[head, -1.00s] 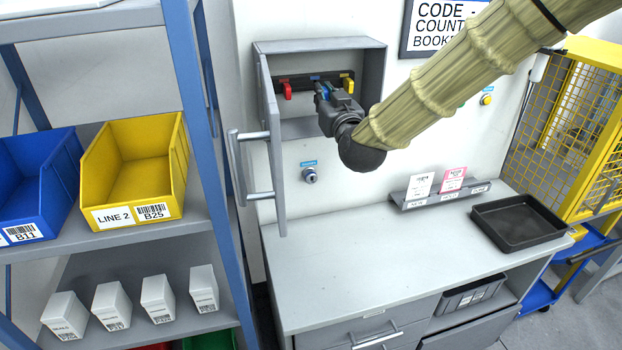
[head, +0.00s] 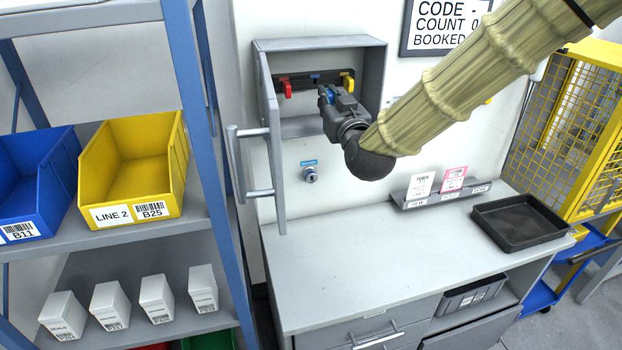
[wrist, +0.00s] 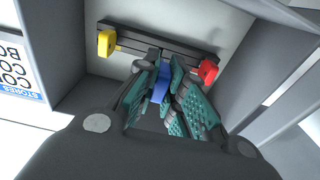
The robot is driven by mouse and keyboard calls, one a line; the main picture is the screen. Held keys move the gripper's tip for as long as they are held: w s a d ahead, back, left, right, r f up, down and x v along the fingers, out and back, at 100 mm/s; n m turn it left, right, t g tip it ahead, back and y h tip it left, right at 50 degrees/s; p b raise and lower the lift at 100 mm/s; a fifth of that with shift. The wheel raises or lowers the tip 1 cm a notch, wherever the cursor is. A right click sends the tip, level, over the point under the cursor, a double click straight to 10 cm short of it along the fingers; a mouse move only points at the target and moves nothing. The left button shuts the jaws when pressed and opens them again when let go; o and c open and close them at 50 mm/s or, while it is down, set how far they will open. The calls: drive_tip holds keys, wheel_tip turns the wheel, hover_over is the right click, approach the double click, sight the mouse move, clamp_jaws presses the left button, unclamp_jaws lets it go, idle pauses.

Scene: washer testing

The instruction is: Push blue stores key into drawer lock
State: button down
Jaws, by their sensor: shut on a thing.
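My gripper (head: 327,93) is in front of the open grey key cabinet on the wall. It is shut on the blue key (wrist: 160,85), which shows between the green finger pads (wrist: 168,100) in the wrist view. A little blue also shows at the fingers in the head view. The key's far end is hidden, so I cannot tell whether it is clear of its hook. A round lock (head: 310,174) sits on the wall below the cabinet, under a small blue label. The drawer (head: 372,336) is under the worktop; no lock shows clearly on it.
A red key (head: 286,89) and a yellow key (head: 348,83) hang on the dark rack (wrist: 140,36). The cabinet door (head: 272,150) stands open at left. The worktop (head: 350,255) is mostly clear, with a black tray (head: 519,220) at right.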

drive_tip(key=b+v, duration=0.1)
drive_tip(key=v, duration=0.4)
idle(0.6)
wheel_tip(320, 180, down, 28)
drive_tip(key=w+a+b, duration=0.1)
drive_tip(key=a, duration=0.1)
drive_tip(key=shift+g, duration=0.3)
drive_tip(key=x, duration=0.6)
drive_tip(key=shift+w+d+p, duration=0.1)
drive_tip(key=shift+d+p, duration=0.2)
idle(0.3)
drive_tip(key=shift+b+x, duration=1.05)
drive_tip(key=shift+x, duration=0.35)
idle(2.6)
